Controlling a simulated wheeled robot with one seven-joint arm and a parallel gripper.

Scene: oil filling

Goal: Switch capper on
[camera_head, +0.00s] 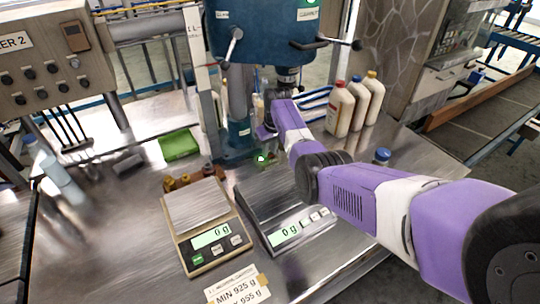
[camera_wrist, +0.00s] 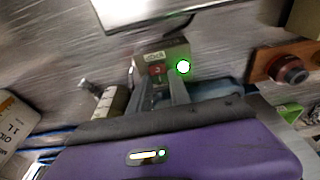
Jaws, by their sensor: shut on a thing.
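A small switch box (camera_wrist: 172,53) with a red switch (camera_wrist: 156,71) and a lit green lamp (camera_wrist: 183,67) shows in the wrist view. My gripper (camera_wrist: 163,92) points at the box, with its two fingers close together at the red switch; they appear shut on it. In the head view, a lit green lamp (camera_head: 262,158) shows near the foot of a blue machine (camera_head: 262,38) with handles. My purple arm reaches to that foot and hides most of the box; my fingertips are not clear there.
Two scales (camera_head: 196,208) (camera_head: 270,192) reading 0 g stand on the metal table. White bottles (camera_head: 340,108) stand right of the machine. A green pad (camera_head: 179,145) lies at left. In the wrist view, a wooden block with a dark knob (camera_wrist: 287,69) is right of the switch box.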

